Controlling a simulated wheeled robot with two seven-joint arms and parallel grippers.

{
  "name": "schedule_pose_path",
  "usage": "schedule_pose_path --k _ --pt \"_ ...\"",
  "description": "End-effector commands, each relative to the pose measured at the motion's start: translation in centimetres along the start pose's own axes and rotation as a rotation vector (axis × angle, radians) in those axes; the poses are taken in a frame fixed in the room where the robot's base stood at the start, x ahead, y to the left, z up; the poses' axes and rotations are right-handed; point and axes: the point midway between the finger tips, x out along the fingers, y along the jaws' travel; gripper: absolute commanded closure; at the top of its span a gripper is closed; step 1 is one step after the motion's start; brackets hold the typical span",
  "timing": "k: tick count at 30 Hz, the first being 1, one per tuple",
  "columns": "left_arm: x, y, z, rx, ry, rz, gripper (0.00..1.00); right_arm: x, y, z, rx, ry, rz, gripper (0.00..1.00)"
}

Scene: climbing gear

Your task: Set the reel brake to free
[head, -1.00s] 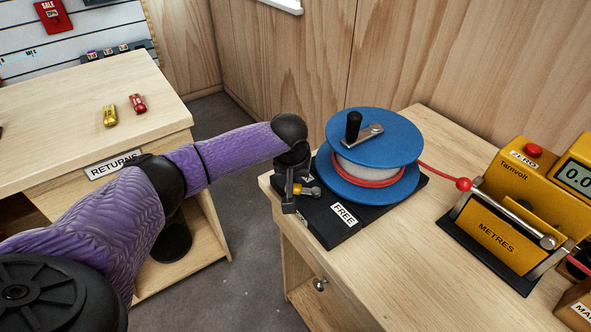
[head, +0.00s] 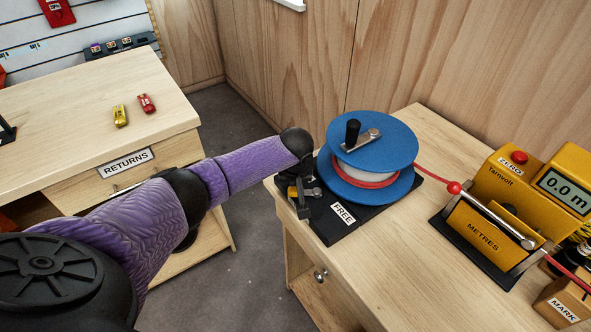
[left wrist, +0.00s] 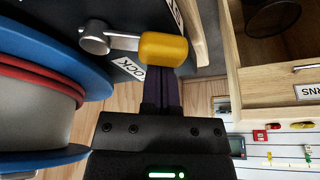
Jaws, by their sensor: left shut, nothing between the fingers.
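The reel (head: 400,138) has blue flanges, a black crank knob and red cord. It stands on a black base (head: 335,232) with a FREE label (head: 343,214) at its front. The brake lever has a yellow grip (head: 292,191), mostly hidden by my gripper in the head view. In the left wrist view its yellow grip (left wrist: 163,49) and metal pivot (left wrist: 95,38) show clearly, with the grip beside the LOCK label (left wrist: 128,68). My left gripper (head: 303,209) is shut and empty, its fingertips (left wrist: 162,82) right by the yellow grip; contact is unclear. My right gripper is out of view.
The yellow metre counter (head: 500,205), reading 0.0 m, stands right of the reel, with the red cord running to it. A wooden MARK block (head: 562,303) is at the lower right. The RETURNS counter (head: 60,130) is at left, across a floor gap.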

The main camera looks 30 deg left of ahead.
Motion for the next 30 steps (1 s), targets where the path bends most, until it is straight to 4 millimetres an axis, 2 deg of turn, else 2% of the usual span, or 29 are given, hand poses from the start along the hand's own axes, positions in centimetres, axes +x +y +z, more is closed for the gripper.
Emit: schedule_pose_path --k 1,3,12,21,30 --pt "-0.8 0.0 0.0 -0.031 -0.004 -0.009 1.0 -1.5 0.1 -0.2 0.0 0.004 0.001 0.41" --pt "-1.0 -0.1 0.3 -0.085 -0.003 -0.028 1.0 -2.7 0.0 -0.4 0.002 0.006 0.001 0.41" --pt "-1.1 -0.3 1.8 -0.355 -0.003 -0.123 1.0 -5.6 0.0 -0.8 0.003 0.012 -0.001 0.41" --pt "-1.3 -0.1 3.3 -0.624 -0.003 -0.216 1.0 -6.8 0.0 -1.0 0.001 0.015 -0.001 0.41" --pt "-1.6 0.5 4.7 -0.892 -0.002 -0.31 1.0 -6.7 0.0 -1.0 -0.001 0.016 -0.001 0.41"
